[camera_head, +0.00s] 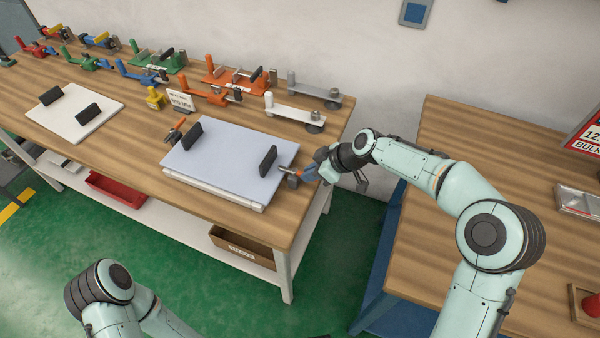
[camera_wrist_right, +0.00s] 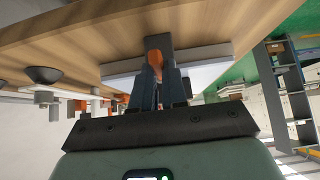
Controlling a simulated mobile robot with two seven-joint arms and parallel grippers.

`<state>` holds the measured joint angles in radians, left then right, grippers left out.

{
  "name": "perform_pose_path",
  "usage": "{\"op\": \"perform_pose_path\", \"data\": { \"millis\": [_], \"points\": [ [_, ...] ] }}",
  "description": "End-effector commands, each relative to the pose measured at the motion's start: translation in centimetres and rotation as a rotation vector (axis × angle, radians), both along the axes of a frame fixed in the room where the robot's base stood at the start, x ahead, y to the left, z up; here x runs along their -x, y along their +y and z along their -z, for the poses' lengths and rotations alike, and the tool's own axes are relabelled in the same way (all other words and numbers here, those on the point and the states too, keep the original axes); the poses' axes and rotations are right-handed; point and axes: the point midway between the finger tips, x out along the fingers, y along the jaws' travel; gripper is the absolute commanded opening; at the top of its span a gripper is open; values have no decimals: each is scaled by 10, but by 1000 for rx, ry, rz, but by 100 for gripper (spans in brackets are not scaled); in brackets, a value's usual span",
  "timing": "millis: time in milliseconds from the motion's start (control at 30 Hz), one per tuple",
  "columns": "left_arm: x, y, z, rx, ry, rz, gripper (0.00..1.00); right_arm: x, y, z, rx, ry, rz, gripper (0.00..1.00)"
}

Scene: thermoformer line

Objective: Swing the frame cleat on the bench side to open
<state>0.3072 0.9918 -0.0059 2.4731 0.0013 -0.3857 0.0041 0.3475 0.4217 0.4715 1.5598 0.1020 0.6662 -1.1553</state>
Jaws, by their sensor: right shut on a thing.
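A pale frame (camera_head: 225,160) with two black handles lies on a white base on the wooden table. One cleat (camera_head: 291,180), a dark block with a little orange showing, sits at the frame's right edge, on the side facing the other bench. My right gripper (camera_head: 309,172) is at this cleat, its fingers shut on it. In the right wrist view the fingers (camera_wrist_right: 161,88) close around the orange part of the cleat (camera_wrist_right: 154,60); they hide much of it. Another orange cleat (camera_head: 175,130) stands at the frame's left. My left gripper is out of view.
Several coloured toggle clamps (camera_head: 235,76) and a small sign (camera_head: 181,100) stand along the back of the table. A white board (camera_head: 75,112) lies at the left. Another wooden bench (camera_head: 450,125) stands at the right, with a gap between.

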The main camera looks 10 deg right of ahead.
Motion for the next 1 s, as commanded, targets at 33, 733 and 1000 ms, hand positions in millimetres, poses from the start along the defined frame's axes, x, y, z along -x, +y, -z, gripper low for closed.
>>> {"op": "perform_pose_path", "data": {
  "millis": [33, 733, 1000],
  "points": [
    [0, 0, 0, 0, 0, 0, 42, 0, 0, 0, 0, 0, 0, 0],
    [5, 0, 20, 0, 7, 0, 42, 11, 11, 0, 2, -1, 303, 0],
    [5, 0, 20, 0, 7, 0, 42, 11, 10, 0, 0, 1, 316, 0]
  ]
}}
